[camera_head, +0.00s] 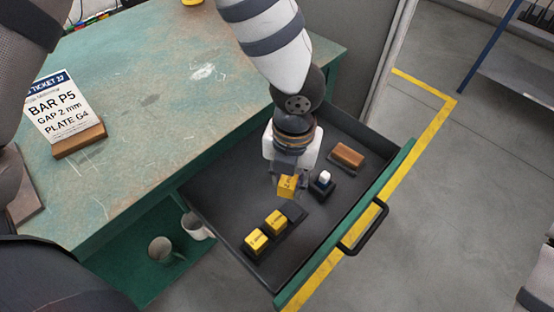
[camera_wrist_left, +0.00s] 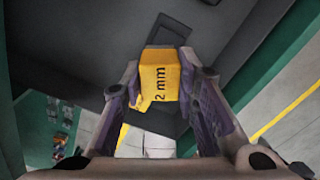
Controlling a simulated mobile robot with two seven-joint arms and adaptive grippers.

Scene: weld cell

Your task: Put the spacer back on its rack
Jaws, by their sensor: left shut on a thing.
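My left gripper (camera_head: 287,176) is over the open drawer, shut on a yellow spacer (camera_head: 288,186). In the left wrist view the spacer (camera_wrist_left: 160,75) sits between the fingers of the left gripper (camera_wrist_left: 162,100), its "2 mm" marking facing the camera. The dark rack (camera_head: 295,213) lies in the drawer, just below and left of the held spacer in the head view. Two yellow spacers, a nearer one (camera_head: 255,241) and a farther one (camera_head: 275,222), stand on it; its end toward the gripper is bare. I cannot tell the held spacer's height above the drawer floor. My right gripper is not in view.
The drawer (camera_head: 222,217) also holds a small dark block with a white top (camera_head: 323,181) and a brown block (camera_head: 347,156), both close right of the gripper. A ticket (camera_head: 60,108) reading "GAP 2 mm" stands on the green bench (camera_head: 190,75). Mugs (camera_head: 163,250) sit on the shelf below.

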